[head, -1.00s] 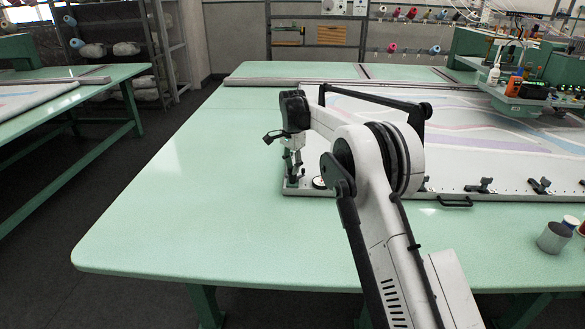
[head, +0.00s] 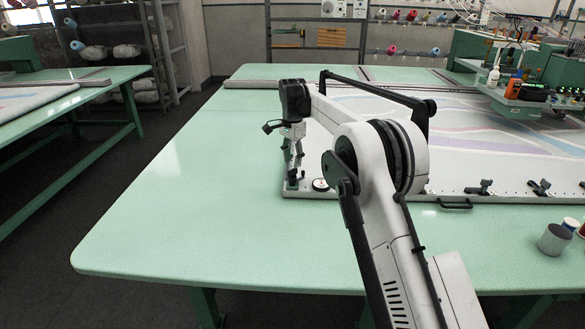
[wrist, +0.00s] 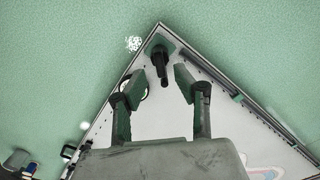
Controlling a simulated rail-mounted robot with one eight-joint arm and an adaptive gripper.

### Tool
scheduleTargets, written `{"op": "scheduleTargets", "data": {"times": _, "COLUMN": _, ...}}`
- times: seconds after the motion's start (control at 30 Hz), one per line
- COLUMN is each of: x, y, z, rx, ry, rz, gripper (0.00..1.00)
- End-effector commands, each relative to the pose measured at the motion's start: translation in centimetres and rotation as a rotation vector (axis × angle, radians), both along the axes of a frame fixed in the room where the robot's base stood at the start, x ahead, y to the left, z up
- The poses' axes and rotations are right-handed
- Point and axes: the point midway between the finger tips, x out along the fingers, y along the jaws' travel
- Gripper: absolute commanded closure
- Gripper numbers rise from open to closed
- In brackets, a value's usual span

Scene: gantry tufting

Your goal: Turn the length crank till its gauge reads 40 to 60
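The length crank (wrist: 160,62) is a dark upright handle on a green mount at the frame's near-left corner. In the head view the crank (head: 292,183) is small beneath my gripper (head: 292,160). In the wrist view my gripper (wrist: 160,80) is open, with one finger on each side of the crank's line and visible gaps to it. My gripper appears above the crank. A round dial, likely the gauge (head: 320,184), lies just right of the crank. In the wrist view my left finger partly hides the dial (wrist: 139,92). Its reading is too small to tell.
The white frame bed (head: 400,187) carries several black clamps (head: 480,188) and a black handle (head: 455,204) along its front edge. A grey cup (head: 555,239) stands at the right. The green table (head: 190,210) is clear to the left.

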Motion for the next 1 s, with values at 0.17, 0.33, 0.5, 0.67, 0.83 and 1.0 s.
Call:
{"op": "scheduleTargets", "data": {"times": 0.17, "x": 0.0, "y": 0.0, "z": 3.7, "rx": 0.0, "ry": 0.0, "rz": 0.0, "gripper": 0.71}}
{"op": "scheduleTargets", "data": {"times": 0.33, "x": 0.0, "y": 0.0, "z": 6.3, "rx": 0.0, "ry": 0.0, "rz": 0.0, "gripper": 0.71}}
{"op": "scheduleTargets", "data": {"times": 0.5, "x": 0.0, "y": 0.0, "z": 7.5, "rx": 0.0, "ry": -0.001, "rz": 0.0, "gripper": 0.71}}
{"op": "scheduleTargets", "data": {"times": 0.67, "x": 0.0, "y": 0.0, "z": 7.8, "rx": 0.0, "ry": -0.001, "rz": 0.0, "gripper": 0.71}}
{"op": "scheduleTargets", "data": {"times": 0.83, "x": 0.0, "y": 0.0, "z": 7.8, "rx": 0.0, "ry": -0.001, "rz": 0.0, "gripper": 0.71}}
{"op": "scheduleTargets", "data": {"times": 1.0, "x": -0.3, "y": -0.5, "z": 8.6, "rx": 0.002, "ry": -0.009, "rz": 0.008, "gripper": 0.71}}
